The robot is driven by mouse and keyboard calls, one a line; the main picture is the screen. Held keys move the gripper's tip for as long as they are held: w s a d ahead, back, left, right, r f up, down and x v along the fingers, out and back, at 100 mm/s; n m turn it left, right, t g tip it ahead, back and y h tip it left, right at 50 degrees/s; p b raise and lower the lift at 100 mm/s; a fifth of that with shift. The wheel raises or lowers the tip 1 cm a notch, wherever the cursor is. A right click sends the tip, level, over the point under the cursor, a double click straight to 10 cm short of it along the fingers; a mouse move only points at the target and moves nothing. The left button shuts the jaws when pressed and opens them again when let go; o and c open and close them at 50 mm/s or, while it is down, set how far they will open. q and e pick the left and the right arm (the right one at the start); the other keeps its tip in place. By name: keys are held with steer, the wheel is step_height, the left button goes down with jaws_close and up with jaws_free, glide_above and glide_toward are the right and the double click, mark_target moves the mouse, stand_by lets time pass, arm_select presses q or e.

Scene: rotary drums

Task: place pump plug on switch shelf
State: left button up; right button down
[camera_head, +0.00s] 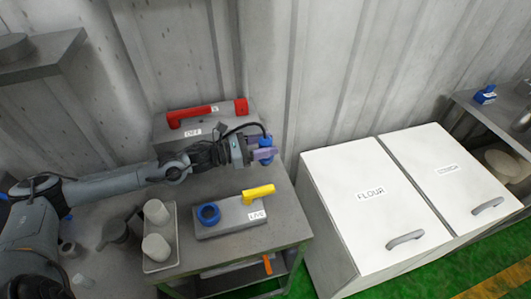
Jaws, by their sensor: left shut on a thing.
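My left gripper (262,151) reaches in from the left over the back right part of the grey metal table (285,205). Its purple fingers are shut on a blue object, which I take to be the pump plug (266,141); the fingers hide much of it. Behind the gripper, a grey box (190,130) marked "OFF" carries a red handle (205,113). In front, a low grey block (233,219) marked "LIVE" carries a yellow handle (258,193) and a blue ring (208,213). I cannot tell which surface is the switch shelf. My right gripper is not in view.
A tray (160,266) with two pale cylinders stands left of the "LIVE" block. Two white lidded bins (372,205) stand to the right, one marked "FLOUR". A blue object (485,94) sits on the far right table. A grey wall shelf (38,54) is at upper left.

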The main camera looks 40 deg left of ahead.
arm_select(q)
steer(key=shift+d+f, duration=0.1)
steer(key=shift+f, duration=1.7)
steer(key=shift+f+b, duration=0.15)
steer(key=shift+b, duration=0.2)
steer(key=o, duration=1.1)
